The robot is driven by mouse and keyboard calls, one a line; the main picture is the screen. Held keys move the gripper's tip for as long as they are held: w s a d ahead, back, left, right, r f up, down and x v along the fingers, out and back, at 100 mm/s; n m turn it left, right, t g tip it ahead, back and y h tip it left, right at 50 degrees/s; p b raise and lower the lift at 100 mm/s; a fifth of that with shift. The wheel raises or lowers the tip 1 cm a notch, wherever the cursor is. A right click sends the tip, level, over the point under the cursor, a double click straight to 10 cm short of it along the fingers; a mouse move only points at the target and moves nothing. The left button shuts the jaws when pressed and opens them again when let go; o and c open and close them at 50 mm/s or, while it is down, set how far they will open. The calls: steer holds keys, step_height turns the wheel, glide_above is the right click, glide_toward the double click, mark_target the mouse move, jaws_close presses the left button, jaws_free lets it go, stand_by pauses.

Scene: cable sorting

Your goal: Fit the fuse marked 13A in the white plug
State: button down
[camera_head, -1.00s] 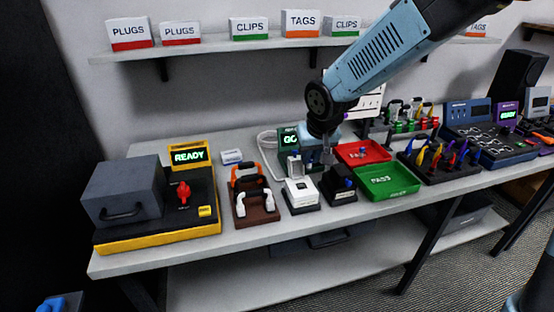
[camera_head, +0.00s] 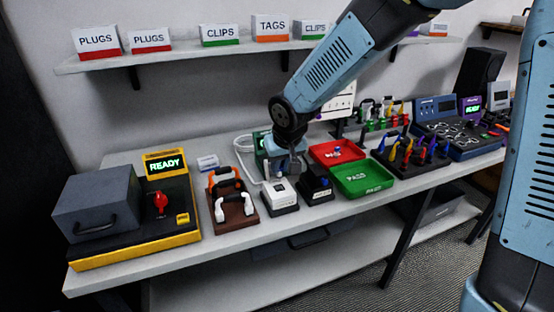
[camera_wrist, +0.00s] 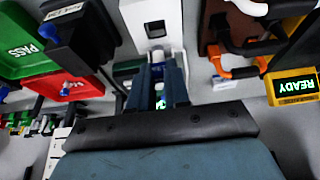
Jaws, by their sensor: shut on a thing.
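The white plug (camera_head: 281,193) stands on a dark base near the front of the bench. In the wrist view, the white plug (camera_wrist: 146,14) shows a dark slot in its top face. My gripper (camera_head: 283,174) is low at the back edge of the plug. In the wrist view, my gripper (camera_wrist: 158,66) is shut on a small pale piece (camera_wrist: 158,57), which looks like the fuse. Its marking cannot be read, and the fingers hide part of it. Whether it touches the plug cannot be told.
A black plug unit (camera_head: 316,181) stands close on the right. Beyond it are a green PASS tray (camera_head: 382,187) and a red tray (camera_head: 325,160). A brown cable rack (camera_head: 243,214) is on the left, then a yellow-edged tester (camera_head: 190,238) showing READY.

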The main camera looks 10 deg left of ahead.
mark_target(280, 177)
steer(key=shift+f, duration=1.75)
steer(key=shift+f, duration=0.85)
stand_by(1.5)
steer(key=shift+c, duration=2.3)
jaws_free()
steer(key=shift+w, duration=0.1)
steer(key=shift+r, duration=4)
